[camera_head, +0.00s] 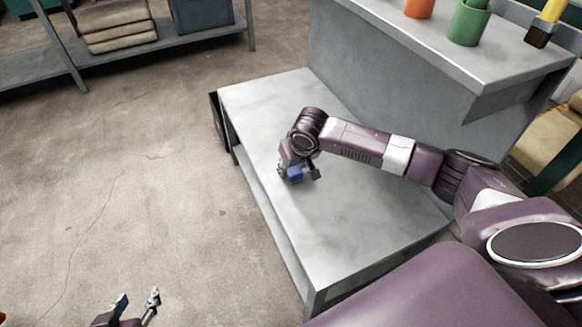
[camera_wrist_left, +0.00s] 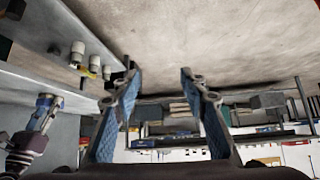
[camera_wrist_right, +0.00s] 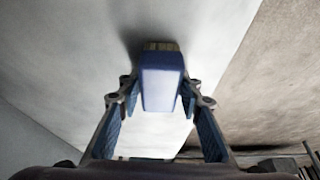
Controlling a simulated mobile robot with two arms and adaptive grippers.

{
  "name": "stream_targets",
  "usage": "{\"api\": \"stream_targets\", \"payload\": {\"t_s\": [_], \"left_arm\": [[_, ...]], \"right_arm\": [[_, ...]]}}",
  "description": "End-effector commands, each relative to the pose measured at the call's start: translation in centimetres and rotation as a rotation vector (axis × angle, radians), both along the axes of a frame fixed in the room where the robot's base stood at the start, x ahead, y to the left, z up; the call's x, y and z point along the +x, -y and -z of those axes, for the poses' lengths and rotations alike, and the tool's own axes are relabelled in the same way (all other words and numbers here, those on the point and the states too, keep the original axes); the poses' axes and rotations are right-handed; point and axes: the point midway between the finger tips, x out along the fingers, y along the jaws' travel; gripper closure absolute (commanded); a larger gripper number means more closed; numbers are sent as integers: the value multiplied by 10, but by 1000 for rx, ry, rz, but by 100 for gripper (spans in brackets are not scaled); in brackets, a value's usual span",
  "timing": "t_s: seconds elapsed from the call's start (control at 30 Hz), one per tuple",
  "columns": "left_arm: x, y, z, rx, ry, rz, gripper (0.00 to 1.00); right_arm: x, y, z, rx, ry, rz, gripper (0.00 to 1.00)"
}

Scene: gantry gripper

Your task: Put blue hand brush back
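The blue hand brush (camera_wrist_right: 161,80) is between the fingers of my right gripper (camera_wrist_right: 161,100), which is shut on it. Its pale bristles show at the far end in the right wrist view. In the head view, the brush (camera_head: 294,174) and my right gripper (camera_head: 298,172) are over the left part of the grey metal table (camera_head: 350,215). I cannot tell whether the brush touches the table. My left gripper (camera_head: 137,302) is open and empty, low over the floor side at the bottom left; its spread fingers (camera_wrist_left: 158,80) show in the left wrist view.
A raised grey shelf (camera_head: 440,40) behind the table holds an orange cup (camera_head: 419,8), a green cup (camera_head: 468,22) and a black-and-yellow item (camera_head: 543,27). A rack with folded sacks (camera_head: 118,25) stands at the back left. The table's front part and the floor at left are clear.

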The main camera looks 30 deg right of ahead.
Motion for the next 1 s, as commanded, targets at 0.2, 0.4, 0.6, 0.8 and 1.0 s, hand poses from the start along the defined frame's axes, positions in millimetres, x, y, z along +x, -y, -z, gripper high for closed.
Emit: {"api": "stream_targets", "payload": {"t_s": [0.2, 0.4, 0.6, 0.8, 1.0], "left_arm": [[0, 0, 0, 0, 1, 0, 60], [0, 0, 0, 0, 2, -1, 60], [-6, -2, 2, 6, -29, -1, 60], [-45, -15, 24, 46, -210, -16, 60], [-91, -29, 40, 85, -401, -32, 60]], "right_arm": [[0, 0, 0, 0, 0, 0, 51], [0, 0, -1, 1, 1, 0, 51], [-2, -1, -11, 2, 1, -1, 51], [-11, -1, -32, 1, 1, -2, 51], [-20, -1, -53, 1, 1, 0, 51]]}}
